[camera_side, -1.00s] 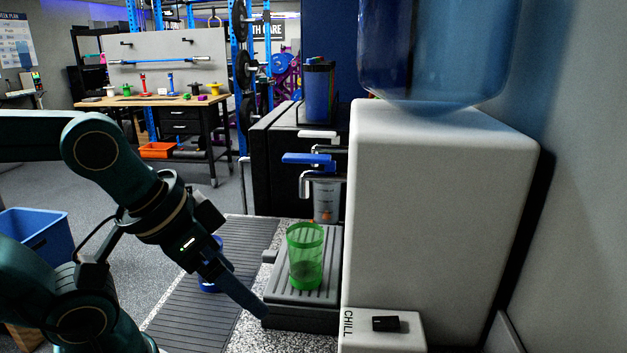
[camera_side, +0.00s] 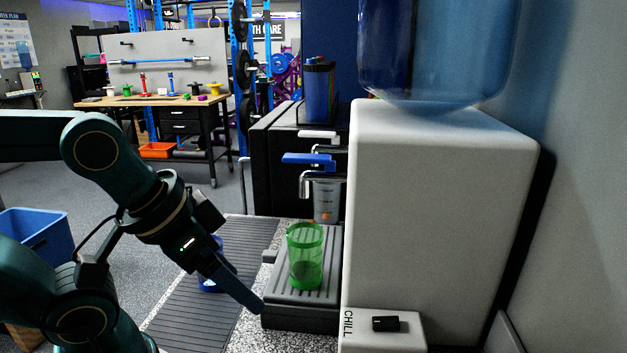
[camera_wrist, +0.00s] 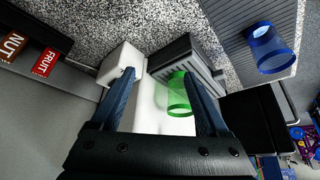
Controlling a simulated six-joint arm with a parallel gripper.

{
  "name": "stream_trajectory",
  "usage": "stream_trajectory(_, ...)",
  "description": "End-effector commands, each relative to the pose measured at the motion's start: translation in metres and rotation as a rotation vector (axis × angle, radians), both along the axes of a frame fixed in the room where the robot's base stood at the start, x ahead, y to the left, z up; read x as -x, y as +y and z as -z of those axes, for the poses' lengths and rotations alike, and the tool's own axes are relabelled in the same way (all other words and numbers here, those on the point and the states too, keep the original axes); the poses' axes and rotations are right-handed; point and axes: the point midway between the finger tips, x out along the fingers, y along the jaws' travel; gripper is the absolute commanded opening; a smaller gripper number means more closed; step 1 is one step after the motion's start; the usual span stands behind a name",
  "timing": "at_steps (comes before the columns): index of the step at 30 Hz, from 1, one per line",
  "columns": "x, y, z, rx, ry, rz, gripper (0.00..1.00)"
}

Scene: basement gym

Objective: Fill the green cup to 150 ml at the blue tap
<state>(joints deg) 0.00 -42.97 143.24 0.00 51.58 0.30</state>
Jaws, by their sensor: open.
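The green cup (camera_side: 305,258) is see-through and stands upright on the grey ribbed drip tray (camera_side: 283,318). In the side view it is below the spout of the blue tap (camera_side: 308,159); no stream shows, and I cannot tell the level inside it. My gripper (camera_side: 258,308) is open and empty, low and left of the tray, apart from the cup. In the wrist view the green cup (camera_wrist: 179,97) appears beyond the fingers of my gripper (camera_wrist: 158,74), near the right one. The tap does not show clearly there.
A blue cup (camera_wrist: 269,48) stands on the ribbed mat (camera_side: 170,318), partly behind my gripper in the side view. A white-levered tap (camera_side: 318,134) is behind the blue one, with a clear marked container (camera_side: 327,203) nearby. The white cooler (camera_side: 440,220) blocks the right.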

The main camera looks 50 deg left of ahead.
Motion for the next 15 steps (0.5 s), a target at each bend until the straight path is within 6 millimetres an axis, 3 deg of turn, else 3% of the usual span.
stream_trajectory(1, 0.002, 0.000, 0.001, -0.007, 0.013, 0.015, 0.54)
stream_trajectory(5, 0.004, -0.005, -0.015, -0.016, 0.029, 0.085, 0.04)
stream_trajectory(6, 0.002, -0.007, -0.025, -0.016, 0.029, 0.106, 0.00)
stream_trajectory(15, -0.029, -0.008, -0.111, -0.004, 0.029, 0.223, 0.00)
